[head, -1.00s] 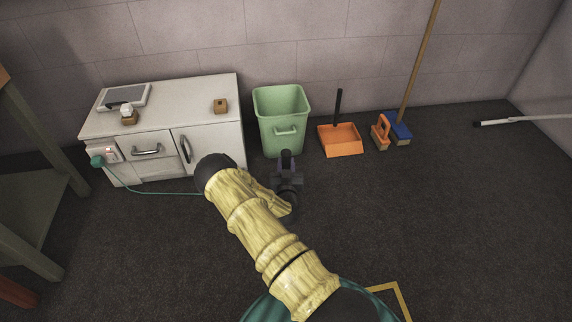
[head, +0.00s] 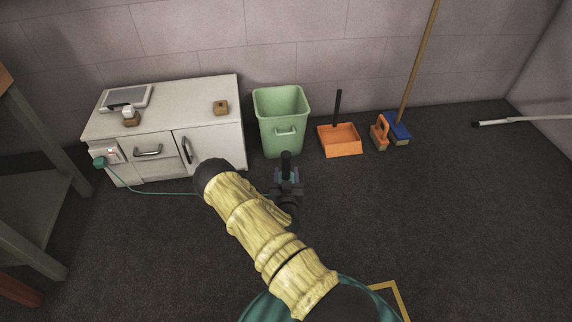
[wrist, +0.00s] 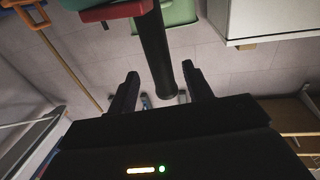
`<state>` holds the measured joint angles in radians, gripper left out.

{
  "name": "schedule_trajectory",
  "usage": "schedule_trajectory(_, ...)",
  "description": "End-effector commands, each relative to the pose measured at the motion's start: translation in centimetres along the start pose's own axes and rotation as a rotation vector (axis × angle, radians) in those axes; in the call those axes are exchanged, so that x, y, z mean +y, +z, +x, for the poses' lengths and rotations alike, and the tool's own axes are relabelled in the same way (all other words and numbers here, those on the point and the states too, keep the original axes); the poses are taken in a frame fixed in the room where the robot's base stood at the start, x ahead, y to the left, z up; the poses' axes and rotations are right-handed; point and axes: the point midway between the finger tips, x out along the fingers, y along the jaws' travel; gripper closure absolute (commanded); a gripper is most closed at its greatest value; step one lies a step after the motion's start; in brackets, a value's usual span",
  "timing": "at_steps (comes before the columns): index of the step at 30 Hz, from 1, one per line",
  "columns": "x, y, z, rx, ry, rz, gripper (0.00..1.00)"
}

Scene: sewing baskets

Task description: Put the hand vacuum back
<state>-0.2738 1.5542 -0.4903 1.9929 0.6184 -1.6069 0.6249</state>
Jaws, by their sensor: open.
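My gripper (head: 286,177) is over the dark floor in front of the green bin, partly behind my own arm in the head view. In the wrist view my gripper (wrist: 163,87) has its two black fingers apart. A black cylinder (wrist: 157,48) lies between the fingers, with a dark red and teal part at its upper end, cut off by the frame edge. It looks like part of the hand vacuum, but I cannot be sure. In the head view a dark upright piece (head: 286,160) shows at the fingers. I cannot tell whether the fingers touch it.
A white cabinet (head: 207,125) stands left, carrying a grey flat device (head: 127,96) and small wooden blocks. A green cord (head: 150,192) runs from its side plug across the floor. The green bin (head: 280,105), orange dustpan (head: 340,141) and blue broom (head: 397,131) line the wall.

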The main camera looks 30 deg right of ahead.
Motion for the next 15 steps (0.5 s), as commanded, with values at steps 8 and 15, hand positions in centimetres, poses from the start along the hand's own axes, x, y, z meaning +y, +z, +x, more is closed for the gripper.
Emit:
schedule_trajectory(8,0.0,-0.4,-5.6,-0.004,-0.001,-0.003,0.5)
schedule_trajectory(15,0.0,-0.1,-7.8,-0.001,-0.001,-0.001,0.5)
